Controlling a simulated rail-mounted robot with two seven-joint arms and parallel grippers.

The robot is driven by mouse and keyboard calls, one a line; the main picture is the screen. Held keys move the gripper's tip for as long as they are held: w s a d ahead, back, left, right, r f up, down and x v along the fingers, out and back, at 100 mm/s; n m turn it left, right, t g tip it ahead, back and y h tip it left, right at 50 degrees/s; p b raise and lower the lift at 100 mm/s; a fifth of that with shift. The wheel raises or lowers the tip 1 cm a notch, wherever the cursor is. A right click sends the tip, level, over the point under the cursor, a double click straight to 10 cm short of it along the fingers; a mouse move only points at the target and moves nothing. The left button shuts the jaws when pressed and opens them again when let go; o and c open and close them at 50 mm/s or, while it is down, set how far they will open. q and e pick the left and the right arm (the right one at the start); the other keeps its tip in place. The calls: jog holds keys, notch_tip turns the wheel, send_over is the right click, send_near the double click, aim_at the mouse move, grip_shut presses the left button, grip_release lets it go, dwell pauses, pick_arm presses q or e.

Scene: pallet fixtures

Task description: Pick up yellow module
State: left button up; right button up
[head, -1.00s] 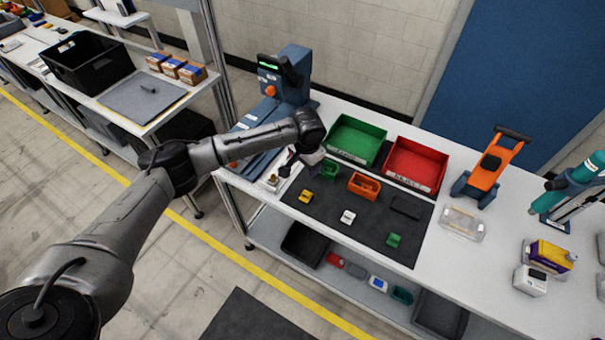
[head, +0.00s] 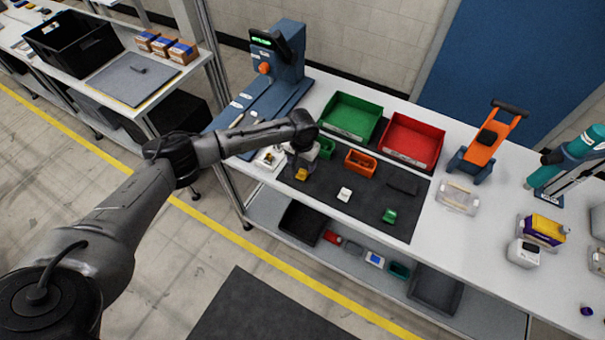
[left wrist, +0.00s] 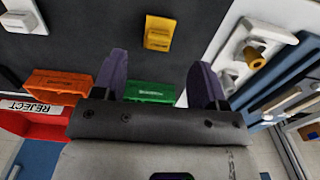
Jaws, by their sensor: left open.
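The yellow module (head: 301,174) lies on the dark mat (head: 364,209) at its left part, on the workbench. It also shows in the left wrist view (left wrist: 159,33), top centre, ahead of the fingers and apart from them. My left gripper (left wrist: 160,62) is open, with nothing between its two purple fingers. In the head view the left gripper (head: 300,160) hangs just above and behind the yellow module, partly hidden by its own wrist. My right gripper does not show.
A small green bin (head: 325,148) and an orange bin (head: 361,162) stand close behind the module. A white module (head: 344,194) and a green module (head: 389,215) lie to the right. A white fixture (left wrist: 238,52) is beside it. Larger green (head: 351,117) and red (head: 414,140) trays stand behind.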

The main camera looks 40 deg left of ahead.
aim_at(302, 171)
pick_arm(q)
jog(key=shift+d+f, duration=0.15)
jog(key=shift+f, duration=2.55)
jog(key=shift+s, duration=0.1)
jog(key=c, duration=1)
